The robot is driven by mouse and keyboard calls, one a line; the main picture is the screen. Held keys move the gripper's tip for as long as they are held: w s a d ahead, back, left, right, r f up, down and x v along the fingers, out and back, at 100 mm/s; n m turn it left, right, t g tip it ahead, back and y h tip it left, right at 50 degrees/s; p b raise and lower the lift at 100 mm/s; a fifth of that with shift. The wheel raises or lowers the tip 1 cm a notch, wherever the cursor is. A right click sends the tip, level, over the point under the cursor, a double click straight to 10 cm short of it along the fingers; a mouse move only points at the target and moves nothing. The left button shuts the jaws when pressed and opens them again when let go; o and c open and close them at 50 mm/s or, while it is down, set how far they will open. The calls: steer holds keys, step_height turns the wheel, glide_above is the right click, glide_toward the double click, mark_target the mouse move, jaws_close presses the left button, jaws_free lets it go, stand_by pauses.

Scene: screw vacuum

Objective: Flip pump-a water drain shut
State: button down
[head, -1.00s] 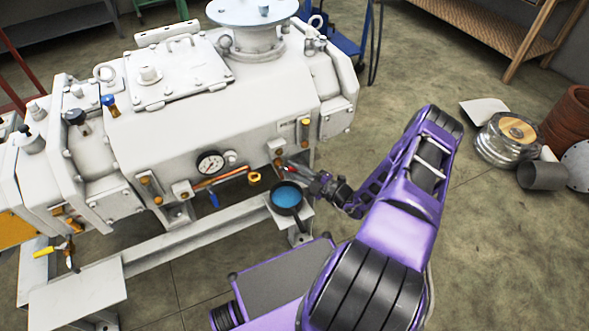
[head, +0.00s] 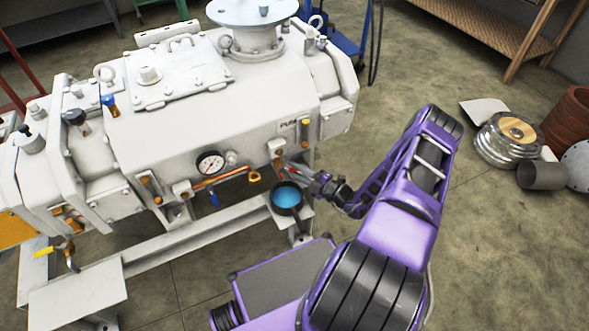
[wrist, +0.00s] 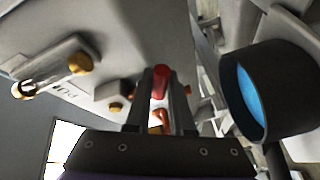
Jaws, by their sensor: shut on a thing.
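The white pump (head: 240,110) fills the left half of the head view. A small red handle (wrist: 161,80) sits at the pump's lower right front, taken to be the water drain's lever. In the wrist view it lies between the two dark fingers of my gripper (wrist: 159,92), which is shut on it. In the head view my gripper (head: 303,173) reaches the same spot from the right, and the fingertips are small there. The drain body behind the handle is mostly hidden by the fingers.
A black round cup with a blue inside (head: 287,196) stands just below my gripper; it is close on the right in the wrist view (wrist: 262,90). A gauge (head: 210,163), copper pipe and blue-handled valve (head: 214,199) are to the left.

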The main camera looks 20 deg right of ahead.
steer(key=shift+d+r+n+g+p, duration=0.15)
steer(key=shift+r+n+g+p, duration=0.25)
steer(key=shift+r+n+p, duration=0.5)
steer(key=shift+n+g+h+p, duration=0.3)
steer(key=shift+n+h+p, duration=0.2)
steer(key=shift+n, duration=0.7)
steer(key=c, duration=0.8)
jaws_free()
